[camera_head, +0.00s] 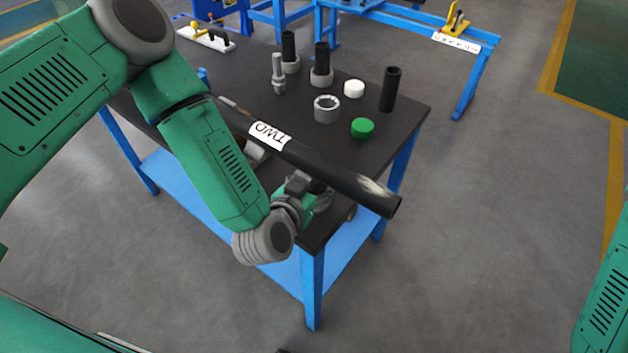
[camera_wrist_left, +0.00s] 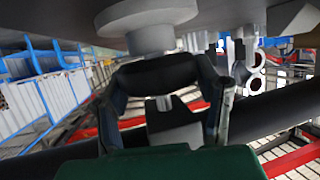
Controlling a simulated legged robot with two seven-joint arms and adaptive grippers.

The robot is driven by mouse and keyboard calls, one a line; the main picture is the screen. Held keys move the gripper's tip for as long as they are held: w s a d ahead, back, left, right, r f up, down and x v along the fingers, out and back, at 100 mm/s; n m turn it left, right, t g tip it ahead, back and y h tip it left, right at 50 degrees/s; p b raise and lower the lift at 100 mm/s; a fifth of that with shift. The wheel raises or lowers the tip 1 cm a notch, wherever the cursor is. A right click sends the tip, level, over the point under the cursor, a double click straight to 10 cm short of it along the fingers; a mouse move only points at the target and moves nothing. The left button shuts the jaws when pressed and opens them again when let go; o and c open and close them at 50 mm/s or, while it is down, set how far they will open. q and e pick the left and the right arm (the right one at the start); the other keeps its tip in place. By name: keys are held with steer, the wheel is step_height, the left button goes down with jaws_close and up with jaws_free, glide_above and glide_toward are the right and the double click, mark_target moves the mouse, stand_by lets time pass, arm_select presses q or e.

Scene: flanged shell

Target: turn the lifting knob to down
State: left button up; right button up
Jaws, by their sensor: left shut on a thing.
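My left arm comes in from the left. Its gripper (camera_head: 308,190) is at the table's near right corner, just below the long black pipe marked TWO (camera_head: 325,172). My right gripper is out of view.
The black table (camera_head: 412,112) carries several dark cylinders, a grey ring (camera_head: 327,108), a white cap (camera_head: 354,88) and a green cap (camera_head: 362,128). The pipe crosses above the table's front edge and sticks out to the right. Open floor lies right of the table.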

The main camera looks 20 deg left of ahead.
arm_select(q)
steer(key=shift+s+f, duration=0.3)
steer(key=shift+f, duration=0.05)
steer(key=o, duration=1)
steer(key=shift+o, duration=0.9)
steer(key=shift+w+r, duration=0.1)
steer(key=shift+r, duration=0.05)
steer(key=shift+r, duration=0.1)
steer(key=v, duration=1.2)
steer(key=shift+a, duration=0.1)
